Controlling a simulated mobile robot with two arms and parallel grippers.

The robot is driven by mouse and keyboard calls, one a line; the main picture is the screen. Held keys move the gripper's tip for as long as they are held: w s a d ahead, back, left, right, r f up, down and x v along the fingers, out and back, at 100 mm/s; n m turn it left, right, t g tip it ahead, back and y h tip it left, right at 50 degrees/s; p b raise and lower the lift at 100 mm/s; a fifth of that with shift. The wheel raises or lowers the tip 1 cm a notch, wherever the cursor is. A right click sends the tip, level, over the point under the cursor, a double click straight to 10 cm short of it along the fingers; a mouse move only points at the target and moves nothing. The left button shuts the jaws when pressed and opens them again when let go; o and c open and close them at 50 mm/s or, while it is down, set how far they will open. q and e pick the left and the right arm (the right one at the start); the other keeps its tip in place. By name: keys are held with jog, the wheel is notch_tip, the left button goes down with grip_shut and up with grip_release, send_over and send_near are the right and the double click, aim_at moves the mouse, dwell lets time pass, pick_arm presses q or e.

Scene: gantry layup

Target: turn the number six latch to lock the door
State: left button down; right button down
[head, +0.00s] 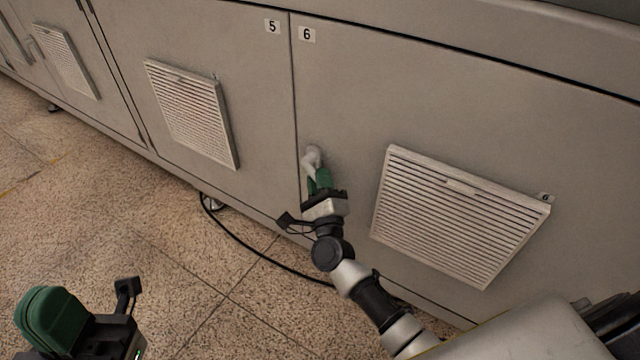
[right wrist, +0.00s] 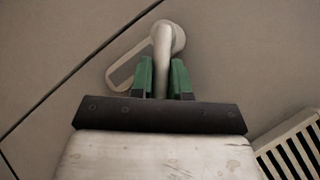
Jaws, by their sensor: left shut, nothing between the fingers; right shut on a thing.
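The number six latch (head: 311,157) is a pale grey handle on the left edge of the door (head: 345,95) labelled 6. My right gripper (head: 318,181) is at the latch, its green fingers shut on the handle. In the right wrist view the latch (right wrist: 163,45) has a round hub at the top, and its lever runs down between the green fingers (right wrist: 160,78). A flat pale plate shows behind the lever, to the left. My left gripper (head: 50,318) is at the lower left over the floor, shut and empty, away from the doors.
A vent grille (head: 460,215) lies right of the latch on door 6. Door 5 (head: 255,100), with its own vent grille (head: 192,113), adjoins on the left across a narrow seam. A black cable (head: 245,240) lies on the speckled floor below. The floor at left is mostly clear.

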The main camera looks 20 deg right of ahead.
jog(key=shift+f, duration=0.1)
dwell(0.3)
jog(key=c, duration=1.1)
grip_release()
jog(key=p+v, duration=0.1)
jog(key=v, duration=0.9)
jog(key=shift+s+f, duration=0.2)
jog(key=shift+s, duration=0.15)
jog(key=shift+a, duration=0.1)
